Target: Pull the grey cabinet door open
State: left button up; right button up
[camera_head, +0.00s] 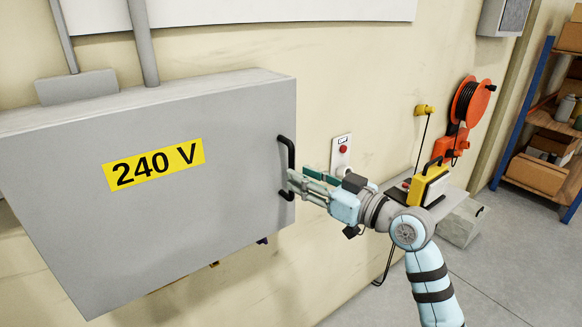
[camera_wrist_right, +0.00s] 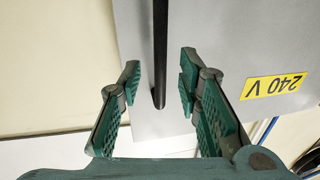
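The grey cabinet (camera_head: 70,235) hangs on the wall at the left of the head view, with a yellow "240 V" label on its front. Its door face looks flush, with no gap showing. A black bar handle (camera_head: 290,155) stands near its right edge. My right gripper (camera_head: 292,182) is at the handle's lower half, coming from the right. In the right wrist view the handle (camera_wrist_right: 160,55) lies between the two open fingers of my right gripper (camera_wrist_right: 160,72), with space on both sides. My left gripper is not in view.
Farther right are a yellow lamp (camera_head: 428,185), an orange cable reel (camera_head: 470,103) and a shelf of cartons (camera_head: 537,173). Grey floor (camera_head: 500,270) is open at lower right.

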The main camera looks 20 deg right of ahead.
aim_at(291, 195)
jog(key=x, duration=0.4)
jog(key=shift+a, duration=0.1)
jog(key=shift+w, duration=0.1)
grip_shut()
